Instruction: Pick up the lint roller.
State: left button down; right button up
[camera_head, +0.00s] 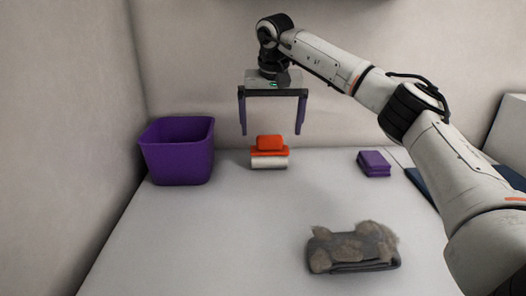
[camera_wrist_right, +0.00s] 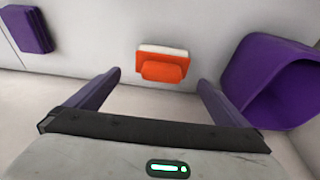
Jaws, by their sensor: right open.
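The lint roller (camera_head: 269,161) has an orange handle part and a white roll. It lies on the white table near the back wall, and it also shows in the right wrist view (camera_wrist_right: 163,66), ahead of the fingertips. My right gripper (camera_head: 271,132) is open and empty, with its purple fingers pointing down. It hangs above the lint roller, apart from it, and the fingers sit wide to either side of it. In the right wrist view the gripper (camera_wrist_right: 158,80) has the roller roughly centred between its fingers. My left gripper is not in view.
A purple bin (camera_head: 178,153) stands left of the roller and also shows in the wrist view (camera_wrist_right: 235,75). A folded purple cloth (camera_head: 374,163) lies to the right. A grey folded item with brown fur (camera_head: 352,247) lies at the front. The table between is clear.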

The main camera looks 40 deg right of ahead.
aim_at(270, 136)
jog(key=shift+x, duration=0.85)
jog(key=x, duration=0.4)
jog(key=shift+a+f, duration=0.1)
jog(key=shift+f, duration=0.15)
jog(key=shift+w+f, duration=0.15)
jog(key=shift+f, duration=0.2)
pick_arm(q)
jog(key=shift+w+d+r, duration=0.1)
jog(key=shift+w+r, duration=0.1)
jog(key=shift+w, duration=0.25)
pick_arm(e)
jog(key=c, duration=1)
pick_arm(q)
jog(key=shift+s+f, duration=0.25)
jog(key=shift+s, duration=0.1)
pick_arm(e)
jog(key=shift+c, duration=0.2)
